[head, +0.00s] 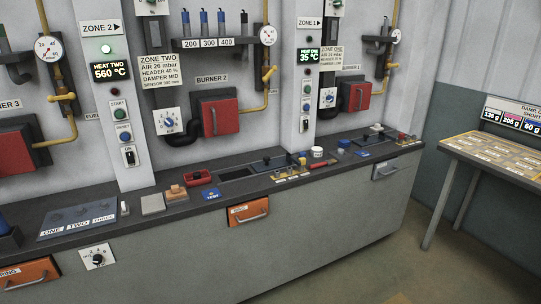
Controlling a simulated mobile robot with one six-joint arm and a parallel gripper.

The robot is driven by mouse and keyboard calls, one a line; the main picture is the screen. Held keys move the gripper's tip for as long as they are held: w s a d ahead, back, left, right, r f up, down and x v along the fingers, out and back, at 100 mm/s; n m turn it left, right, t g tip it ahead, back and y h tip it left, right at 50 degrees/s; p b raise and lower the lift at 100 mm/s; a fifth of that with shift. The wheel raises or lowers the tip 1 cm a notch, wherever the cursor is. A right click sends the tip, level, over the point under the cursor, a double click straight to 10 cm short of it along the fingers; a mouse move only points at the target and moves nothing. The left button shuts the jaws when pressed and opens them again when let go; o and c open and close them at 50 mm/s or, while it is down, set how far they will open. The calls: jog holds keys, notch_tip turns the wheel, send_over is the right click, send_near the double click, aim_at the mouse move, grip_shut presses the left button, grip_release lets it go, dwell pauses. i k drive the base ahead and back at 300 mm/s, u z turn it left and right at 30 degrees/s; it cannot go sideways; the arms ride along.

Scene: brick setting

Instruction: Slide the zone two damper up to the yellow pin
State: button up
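The ZONE 2 sign (100,28) is on the left white column, above a lit green lamp and a display reading HEAT TWO 560 °C. A ZONE TWO card (157,67) on the wall beside it includes the line DAMPER MID. On the counter below burner 2, a dark plate with a black knob (267,160) lies beside a dark slot (238,173). I cannot tell whether this is the zone two damper. Small yellow pieces (291,171) stand just in front of the plate; which one is a pin is too small to tell. My gripper is not in view.
The dark counter (140,222) carries a red tray (199,177), a wooden block (176,192), a grey block (152,204) and a blue ONE TWO THREE panel (77,220). Red burner 2 (220,115) juts from the wall. A side table (490,155) stands right; floor before the counter is clear.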

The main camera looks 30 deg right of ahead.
aim_at(268, 165)
jog(key=i, duration=0.85)
jog(key=u, duration=0.05)
